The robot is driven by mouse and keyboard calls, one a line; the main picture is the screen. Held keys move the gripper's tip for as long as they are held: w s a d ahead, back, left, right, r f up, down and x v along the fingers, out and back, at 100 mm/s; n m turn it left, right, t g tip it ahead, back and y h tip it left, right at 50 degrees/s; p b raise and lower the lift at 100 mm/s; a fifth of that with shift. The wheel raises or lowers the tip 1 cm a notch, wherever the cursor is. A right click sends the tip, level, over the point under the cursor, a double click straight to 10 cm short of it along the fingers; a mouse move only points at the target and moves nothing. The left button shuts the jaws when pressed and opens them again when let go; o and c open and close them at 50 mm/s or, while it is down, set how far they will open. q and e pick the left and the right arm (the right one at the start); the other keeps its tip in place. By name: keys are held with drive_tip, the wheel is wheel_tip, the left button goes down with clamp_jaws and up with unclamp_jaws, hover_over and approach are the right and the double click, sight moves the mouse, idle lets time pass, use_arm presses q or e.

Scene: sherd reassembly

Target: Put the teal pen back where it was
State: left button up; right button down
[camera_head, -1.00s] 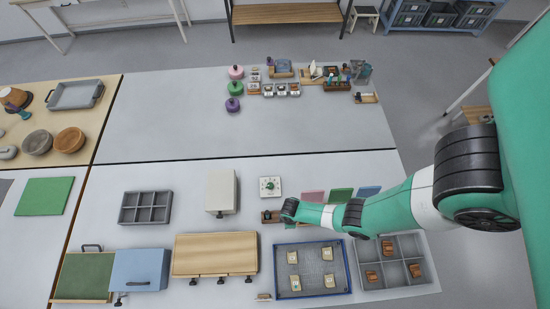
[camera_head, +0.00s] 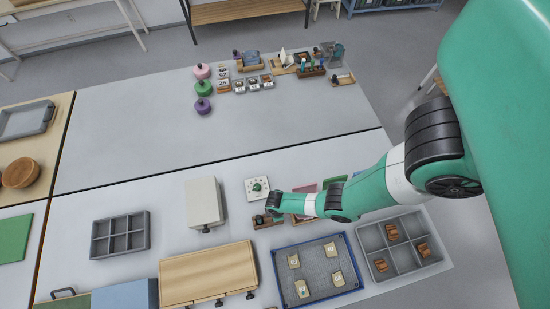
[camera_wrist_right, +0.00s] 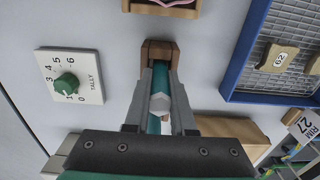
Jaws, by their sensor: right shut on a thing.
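The teal pen (camera_wrist_right: 158,77) is between the fingers of my right gripper (camera_wrist_right: 159,80) in the right wrist view, its pale grey end towards the camera. The fingers are shut on it. A small brown wooden holder (camera_wrist_right: 160,49) lies just beyond the fingertips; whether the pen's far end is inside it cannot be told. In the head view my right gripper (camera_head: 271,207) is over the wooden holder (camera_head: 262,221), and the wrist hides the pen. My left gripper is not in view.
The white tally dial (camera_head: 257,188) stands close beside the holder. A blue-rimmed tray (camera_head: 283,284) with several tagged pieces and a grey compartment tray (camera_head: 372,270) lie to the right and front. A cream box (camera_head: 204,202) stands to the left.

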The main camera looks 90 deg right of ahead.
drive_tip(key=shift+w+r, duration=0.1)
drive_tip(key=shift+r, duration=0.05)
drive_tip(key=shift+f+b, duration=0.55)
drive_tip(key=shift+f, duration=0.05)
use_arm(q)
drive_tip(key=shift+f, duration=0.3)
use_arm(e)
drive_tip(key=c, duration=0.8)
unclamp_jaws()
drive_tip(key=shift+r, duration=0.1)
drive_tip(key=shift+o, duration=0.2)
